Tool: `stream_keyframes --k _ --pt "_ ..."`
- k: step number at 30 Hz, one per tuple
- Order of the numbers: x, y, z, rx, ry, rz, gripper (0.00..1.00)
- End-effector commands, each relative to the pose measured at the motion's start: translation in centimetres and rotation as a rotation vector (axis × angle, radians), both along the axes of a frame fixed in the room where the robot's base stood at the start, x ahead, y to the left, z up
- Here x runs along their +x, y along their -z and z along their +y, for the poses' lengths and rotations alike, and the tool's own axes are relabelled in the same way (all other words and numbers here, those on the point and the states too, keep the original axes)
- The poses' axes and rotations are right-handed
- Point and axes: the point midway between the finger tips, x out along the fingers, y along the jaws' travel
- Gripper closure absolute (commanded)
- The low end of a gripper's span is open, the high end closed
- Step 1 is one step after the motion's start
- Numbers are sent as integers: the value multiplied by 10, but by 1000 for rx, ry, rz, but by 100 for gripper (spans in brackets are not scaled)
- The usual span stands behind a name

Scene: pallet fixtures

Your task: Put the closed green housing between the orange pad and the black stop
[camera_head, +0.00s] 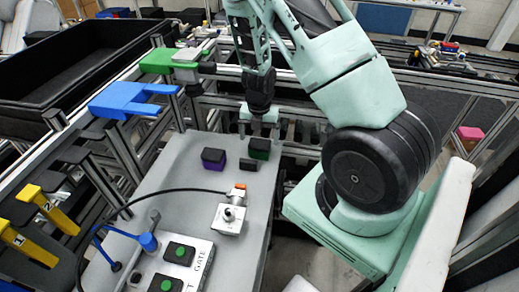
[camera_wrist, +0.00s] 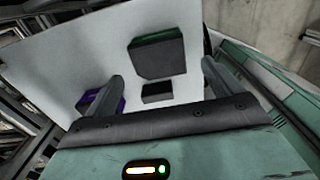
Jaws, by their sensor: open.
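The green housing (camera_head: 260,149), with a dark upper part over green, stands at the far end of the grey table; it also shows in the wrist view (camera_wrist: 158,58). My gripper (camera_head: 259,130) is open and empty above it. In the wrist view the fingers (camera_wrist: 162,74) are spread, with the green housing between and beyond their tips. A small black block (camera_head: 249,165), perhaps the black stop, lies just in front of the housing and also shows in the wrist view (camera_wrist: 157,93). I cannot make out a clear orange pad.
A purple housing with a dark top (camera_head: 214,159) stands left of the green one. A white device (camera_head: 230,217) with an orange piece (camera_head: 238,190) and black cable sits mid-table. A button box (camera_head: 190,255) is in front. Blue (camera_head: 125,98) and yellow holders line the left.

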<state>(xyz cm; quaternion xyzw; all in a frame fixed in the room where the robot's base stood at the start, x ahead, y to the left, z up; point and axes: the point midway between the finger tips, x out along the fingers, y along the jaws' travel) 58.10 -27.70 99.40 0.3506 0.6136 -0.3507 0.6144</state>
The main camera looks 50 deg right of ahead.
Motion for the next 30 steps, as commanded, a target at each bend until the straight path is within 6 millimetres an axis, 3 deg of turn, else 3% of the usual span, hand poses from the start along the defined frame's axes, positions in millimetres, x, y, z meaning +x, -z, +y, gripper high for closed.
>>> stream_keyframes --k 10,20,26,30 --pt "2 42 -5 2 5 3 9" --pt "3 49 -5 -1 2 1 9" --pt "3 49 -5 0 2 1 61" --pt "3 49 -5 -1 2 1 65"
